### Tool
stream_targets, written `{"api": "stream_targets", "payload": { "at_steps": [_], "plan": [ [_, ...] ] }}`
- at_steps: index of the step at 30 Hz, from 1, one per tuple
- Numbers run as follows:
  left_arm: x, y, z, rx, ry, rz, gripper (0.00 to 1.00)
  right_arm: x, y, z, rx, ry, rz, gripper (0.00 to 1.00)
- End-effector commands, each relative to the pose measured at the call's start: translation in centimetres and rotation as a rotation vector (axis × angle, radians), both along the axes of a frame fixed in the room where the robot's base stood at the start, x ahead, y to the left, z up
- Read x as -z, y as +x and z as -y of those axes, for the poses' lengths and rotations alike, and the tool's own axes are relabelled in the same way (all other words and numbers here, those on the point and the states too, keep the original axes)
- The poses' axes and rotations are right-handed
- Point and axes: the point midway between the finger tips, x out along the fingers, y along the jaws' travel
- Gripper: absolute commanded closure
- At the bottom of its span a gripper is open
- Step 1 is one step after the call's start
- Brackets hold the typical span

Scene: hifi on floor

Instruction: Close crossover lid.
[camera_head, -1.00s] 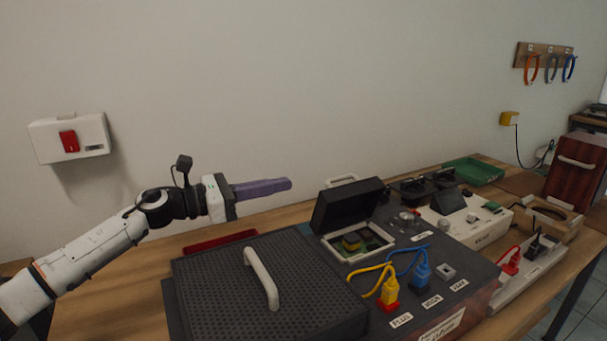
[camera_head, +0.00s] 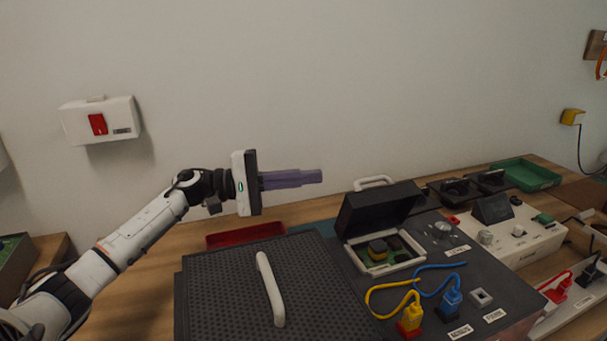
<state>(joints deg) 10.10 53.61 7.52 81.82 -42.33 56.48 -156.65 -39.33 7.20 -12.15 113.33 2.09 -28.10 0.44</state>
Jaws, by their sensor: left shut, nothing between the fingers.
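The crossover lid (camera_head: 376,210) is a dark box lid standing open, tilted back at the rear of a light-rimmed compartment (camera_head: 420,261). Inside the compartment is a green board with a yellow and dark part (camera_head: 378,250). My left gripper (camera_head: 318,176) has purple fingers, shut and empty. It points right, above the table and to the left of the open lid, apart from it and higher. My right gripper is not in view.
A black perforated cover with a pale handle (camera_head: 269,289) lies left of the compartment. Yellow (camera_head: 410,318) and blue (camera_head: 450,303) plugs with cables stand in front. A red tray (camera_head: 245,234) lies behind the cover, a green tray (camera_head: 525,175) at back right.

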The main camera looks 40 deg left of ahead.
Motion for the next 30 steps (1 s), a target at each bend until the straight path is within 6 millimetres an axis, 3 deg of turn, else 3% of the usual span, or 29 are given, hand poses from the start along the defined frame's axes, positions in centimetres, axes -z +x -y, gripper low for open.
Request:
{"api": "stream_targets", "payload": {
  "at_steps": [11,20,30],
  "plan": [
    [-0.8,4.8,4.9,0.001,-0.002,0.001,1.0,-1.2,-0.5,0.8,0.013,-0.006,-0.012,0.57],
    [-1.3,2.8,7.6,0.0,0.001,-0.002,1.0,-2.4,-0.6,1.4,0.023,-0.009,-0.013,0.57],
    [-1.3,2.5,7.9,-0.001,-0.001,-0.001,1.0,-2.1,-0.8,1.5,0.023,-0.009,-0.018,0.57]
  ]
}}
